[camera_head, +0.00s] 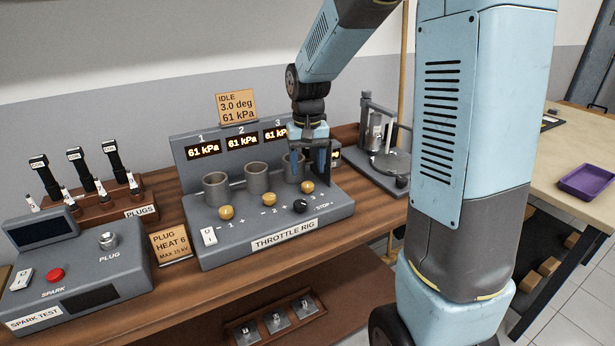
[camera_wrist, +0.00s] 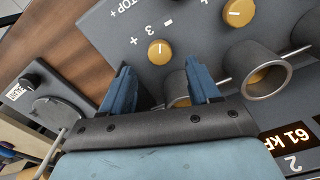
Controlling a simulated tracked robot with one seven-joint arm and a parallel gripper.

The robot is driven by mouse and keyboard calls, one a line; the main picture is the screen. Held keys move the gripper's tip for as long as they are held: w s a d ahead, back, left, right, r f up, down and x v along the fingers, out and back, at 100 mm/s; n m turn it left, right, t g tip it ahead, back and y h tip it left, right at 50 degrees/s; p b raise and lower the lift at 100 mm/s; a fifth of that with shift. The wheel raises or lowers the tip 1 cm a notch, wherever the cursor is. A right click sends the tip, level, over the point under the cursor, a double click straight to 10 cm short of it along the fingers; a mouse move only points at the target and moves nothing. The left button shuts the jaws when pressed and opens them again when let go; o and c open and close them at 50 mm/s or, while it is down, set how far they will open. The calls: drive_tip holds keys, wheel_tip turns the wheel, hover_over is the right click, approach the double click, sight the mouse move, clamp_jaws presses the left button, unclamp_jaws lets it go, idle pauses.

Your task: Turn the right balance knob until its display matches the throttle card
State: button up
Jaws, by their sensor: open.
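The throttle rig (camera_head: 205,250) stands on the wooden bench with three numbered displays. Displays 1 (camera_head: 203,149) and 2 (camera_head: 242,141) read 61 kPa; display 3 (camera_head: 276,133) shows "61 k", its right end hidden by my arm. The throttle card (camera_head: 237,107) reads IDLE, 3.0 deg, 61 kPa. The right balance knob, yellow and marked 3 (camera_head: 307,187), also shows in the wrist view (camera_wrist: 159,52).
Yellow knobs 1 (camera_head: 226,212) and 2 (camera_head: 268,199) and a black stop knob (camera_head: 300,206) are close by. Grey throttle cylinders (camera_head: 216,188) rise behind them. A metal stand (camera_head: 385,160) is right of the rig. The spark tester (camera_head: 75,270) is at left.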

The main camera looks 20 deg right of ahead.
sight(309, 185)
wheel_tip(309, 185, up, 9)
idle(0.3)
drive_tip(key=s+d+r+t, duration=0.2)
drive_tip(key=s, duration=0.9)
drive_tip(key=s+d+r+n+t, duration=0.1)
drive_tip(key=s+d+r+t, duration=0.1)
drive_tip(key=s, duration=1)
drive_tip(key=shift+s+d+r+t, duration=0.2)
drive_tip(key=shift+r+t, duration=0.1)
drive_tip(key=shift+t, duration=0.5)
idle(0.9)
